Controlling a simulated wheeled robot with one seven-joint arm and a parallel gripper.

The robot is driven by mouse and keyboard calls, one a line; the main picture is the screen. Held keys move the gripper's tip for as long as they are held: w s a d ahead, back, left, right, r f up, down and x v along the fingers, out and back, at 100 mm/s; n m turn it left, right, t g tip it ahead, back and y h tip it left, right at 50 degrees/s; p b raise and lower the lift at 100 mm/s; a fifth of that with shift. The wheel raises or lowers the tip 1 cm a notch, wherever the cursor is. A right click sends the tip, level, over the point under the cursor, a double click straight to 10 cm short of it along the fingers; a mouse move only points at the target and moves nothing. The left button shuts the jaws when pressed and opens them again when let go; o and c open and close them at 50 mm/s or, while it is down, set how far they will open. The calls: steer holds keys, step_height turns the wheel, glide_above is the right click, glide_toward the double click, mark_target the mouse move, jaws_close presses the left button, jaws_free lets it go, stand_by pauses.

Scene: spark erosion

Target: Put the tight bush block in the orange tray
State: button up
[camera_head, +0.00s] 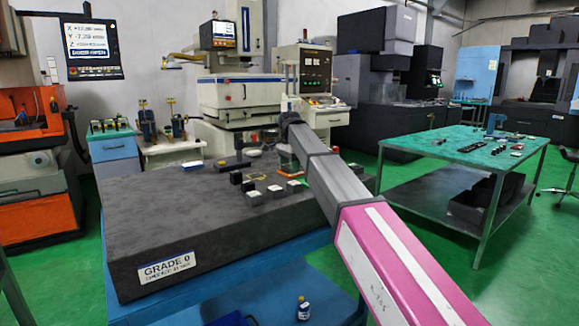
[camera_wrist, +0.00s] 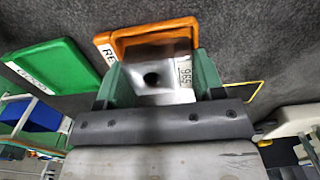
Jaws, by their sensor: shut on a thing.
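My gripper (camera_wrist: 156,75) has green fingers on both sides of a grey metal block (camera_wrist: 150,95) with a dark round hole, and is shut on it. This seems to be the bush block; whether it is the tight one I cannot tell. A small label with dark marks shows on its right side. The orange tray (camera_wrist: 150,32) lies just beyond the block, which covers part of it. A white label, partly hidden, is on the tray's left. Whether the block is above the tray or touching it is unclear. In the head view my arm hides most of this spot.
A green tray (camera_wrist: 47,75) with a white label lies left of the orange one. The dark granite plate (camera_head: 150,220) carries several small blocks (camera_head: 255,197) and a yellow loop (camera_head: 193,165). Its front left area is bare. A green-topped bench (camera_head: 420,145) stands right.

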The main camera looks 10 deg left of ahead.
steer(key=shift+s+d+f, duration=0.1)
steer(key=shift+s+f, duration=0.1)
steer(key=shift+f, duration=0.4)
steer(key=o, duration=1.4)
steer(key=shift+s+f, duration=0.1)
steer(key=shift+s, duration=0.05)
steer(key=shift+s+d, duration=0.15)
steer(key=shift+d, duration=0.05)
steer(key=shift+c, duration=0.7)
steer(key=shift+o, duration=0.6)
step_height(320, 180, up, 14)
steer(key=shift+w+a+f, duration=0.15)
steer(key=shift+w+a, duration=0.15)
steer(key=shift+w, duration=0.15)
